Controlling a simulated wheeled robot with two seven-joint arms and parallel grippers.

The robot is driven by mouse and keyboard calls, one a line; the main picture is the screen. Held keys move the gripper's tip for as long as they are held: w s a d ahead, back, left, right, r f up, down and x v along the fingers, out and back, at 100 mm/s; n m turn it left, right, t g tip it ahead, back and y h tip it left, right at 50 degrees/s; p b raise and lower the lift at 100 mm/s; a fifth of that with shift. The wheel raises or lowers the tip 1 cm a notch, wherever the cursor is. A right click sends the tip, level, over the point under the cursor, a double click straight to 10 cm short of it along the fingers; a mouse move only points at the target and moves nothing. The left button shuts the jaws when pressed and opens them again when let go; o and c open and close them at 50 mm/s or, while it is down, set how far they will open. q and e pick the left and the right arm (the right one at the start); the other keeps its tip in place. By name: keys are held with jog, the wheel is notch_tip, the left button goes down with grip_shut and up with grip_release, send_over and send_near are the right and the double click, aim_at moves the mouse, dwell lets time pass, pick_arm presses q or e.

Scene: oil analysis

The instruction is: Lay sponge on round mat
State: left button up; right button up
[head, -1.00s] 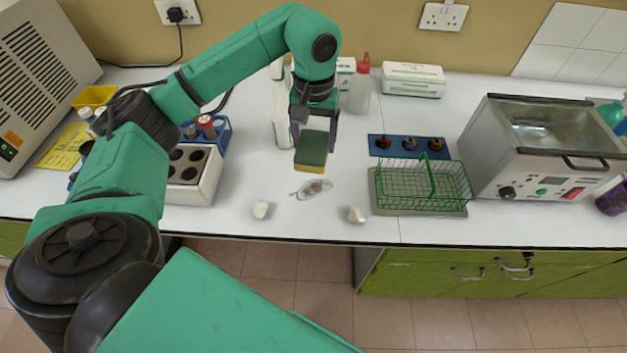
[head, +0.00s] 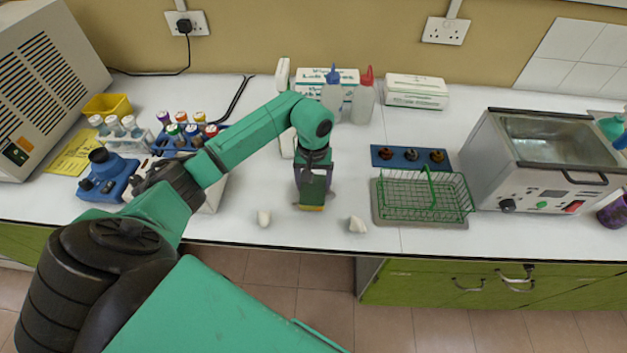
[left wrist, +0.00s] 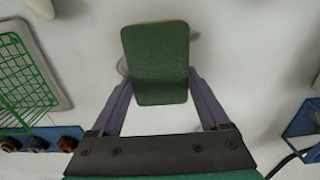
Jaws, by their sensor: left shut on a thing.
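The sponge (head: 312,191), green with a yellow layer, is held in my left gripper (head: 313,176) over the middle of the white bench. In the left wrist view the sponge (left wrist: 155,65) sits between the two purple-grey fingers of my left gripper (left wrist: 160,80), which are shut on it. In that view a small part of a greyish, rounded thing (left wrist: 122,66) shows at the sponge's edge; it may be the round mat, but the sponge hides most of it. I cannot tell if the sponge touches the bench. My right gripper is not in view.
Two small white lumps (head: 264,218) (head: 357,225) lie near the bench's front edge. A green wire basket (head: 425,195) on a grey tray and a blue holder (head: 410,158) stand to the right. Bottles (head: 362,100) stand behind; tube racks (head: 190,135) are at left.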

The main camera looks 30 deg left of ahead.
pick_arm(q)
jog(key=shift+f+b, duration=0.3)
jog(key=shift+f, duration=0.2)
jog(key=o, duration=1.2)
jog(key=shift+r, duration=0.1)
jog(key=shift+c, duration=0.2)
